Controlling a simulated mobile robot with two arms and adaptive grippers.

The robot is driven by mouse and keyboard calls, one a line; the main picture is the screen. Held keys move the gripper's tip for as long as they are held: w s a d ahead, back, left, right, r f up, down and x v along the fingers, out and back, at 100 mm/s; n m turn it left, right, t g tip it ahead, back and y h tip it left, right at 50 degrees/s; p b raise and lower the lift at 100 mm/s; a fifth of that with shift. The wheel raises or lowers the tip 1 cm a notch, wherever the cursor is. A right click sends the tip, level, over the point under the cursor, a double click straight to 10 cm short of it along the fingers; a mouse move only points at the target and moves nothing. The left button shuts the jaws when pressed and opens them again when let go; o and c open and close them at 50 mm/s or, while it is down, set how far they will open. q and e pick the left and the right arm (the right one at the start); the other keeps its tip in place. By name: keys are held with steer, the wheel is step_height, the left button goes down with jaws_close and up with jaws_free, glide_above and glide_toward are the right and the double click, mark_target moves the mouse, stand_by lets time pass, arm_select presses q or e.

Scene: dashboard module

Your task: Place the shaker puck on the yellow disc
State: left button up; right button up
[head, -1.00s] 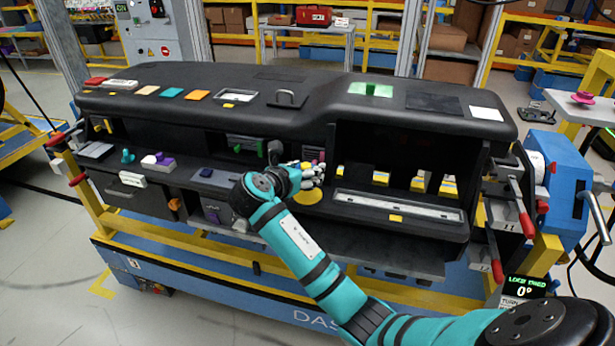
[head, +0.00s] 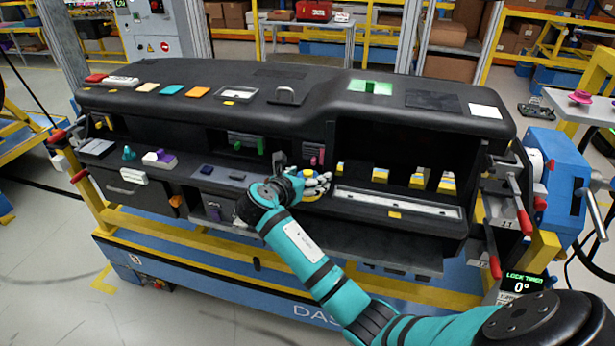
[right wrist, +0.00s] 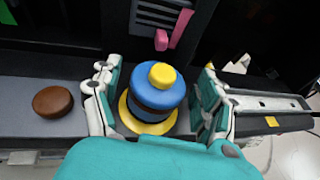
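The shaker puck (right wrist: 158,92) is a blue cylinder with a dark band and a yellow knob on top. In the right wrist view it stands upright on the yellow disc (right wrist: 126,117), whose rim shows around the puck's base. My right gripper (right wrist: 158,88) is open, with one finger on each side of the puck and small gaps between. In the head view my right gripper (head: 313,184) is at the middle of the dashboard's lower shelf and covers most of the puck and disc. My left gripper is not in view.
A brown round piece (right wrist: 52,101) lies on the shelf left of the puck. A pink lever (right wrist: 174,30) hangs behind it. A light rail strip (head: 398,204) runs to the right. Yellow-marked blocks (head: 417,178) stand behind the strip. The dashboard top (head: 300,110) overhangs the shelf.

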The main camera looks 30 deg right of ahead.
steer(key=b+v, duration=0.1)
steer(key=v, duration=1.1)
step_height(320, 180, down, 25)
steer(key=a+m+y, duration=0.1)
steer(key=a+y, duration=0.1)
steer(key=y, duration=0.2)
steer(key=s+a+f+m+g+y, duration=0.1)
steer(key=s+f+m+y, duration=0.15)
steer(key=f, duration=0.55)
steer(key=s+a+f+m+y, duration=0.1)
steer(key=s+f, duration=0.3)
steer(key=f, duration=0.3)
steer(key=s+a+f+m+g+y, duration=0.1)
steer(key=s+f+m+g+y, duration=0.4)
steer(key=s+f, duration=1.35)
steer(key=s+f+m, duration=0.2)
steer(key=s+m, duration=0.4)
steer(key=s, duration=0.5)
steer(key=s+d+f+m, duration=0.1)
steer(key=s+f+m, duration=0.2)
steer(key=s, duration=0.8)
steer(key=m, duration=0.2)
steer(key=shift+s+m+t, duration=0.3)
steer(key=shift+s+m, duration=0.05)
